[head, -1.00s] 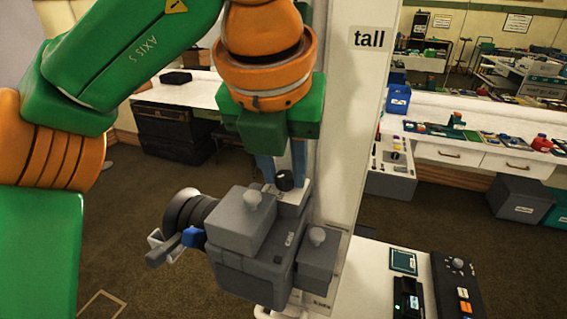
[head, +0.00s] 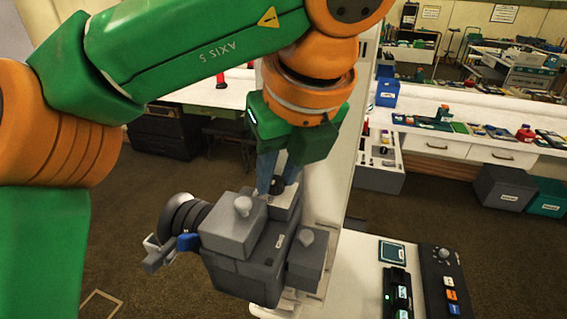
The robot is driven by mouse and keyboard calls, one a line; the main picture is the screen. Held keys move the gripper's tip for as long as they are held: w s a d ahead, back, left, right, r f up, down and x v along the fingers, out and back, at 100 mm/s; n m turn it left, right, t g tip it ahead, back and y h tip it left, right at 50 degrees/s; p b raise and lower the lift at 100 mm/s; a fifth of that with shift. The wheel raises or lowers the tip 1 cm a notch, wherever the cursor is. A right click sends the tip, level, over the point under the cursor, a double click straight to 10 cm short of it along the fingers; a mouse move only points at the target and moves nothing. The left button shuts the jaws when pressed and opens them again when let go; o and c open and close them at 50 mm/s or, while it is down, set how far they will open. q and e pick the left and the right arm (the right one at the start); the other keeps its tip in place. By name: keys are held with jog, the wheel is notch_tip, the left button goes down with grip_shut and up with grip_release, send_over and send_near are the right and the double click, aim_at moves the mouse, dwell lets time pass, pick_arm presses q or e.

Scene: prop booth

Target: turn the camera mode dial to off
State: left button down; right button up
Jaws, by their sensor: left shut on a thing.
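The grey camera (head: 255,262) stands in the lower middle of the head view, its lens (head: 182,216) toward the left. The small black mode dial (head: 277,185) sits on a pale plate on top of the camera. My left gripper (head: 277,182) comes down from above, with its blue fingers shut on the dial. The fingers hide much of the dial, and its markings are too small to read. My right gripper does not show.
A pale upright panel (head: 330,190) stands right behind the camera. A white table (head: 365,255) at the lower right carries a black control box (head: 448,285) with knob and buttons. A long bench with drawers (head: 465,150) runs behind. Brown floor is clear at left.

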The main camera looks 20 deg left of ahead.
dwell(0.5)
pick_arm(q)
jog(key=c, duration=0.6)
grip_release()
jog(key=shift+w+d, duration=0.1)
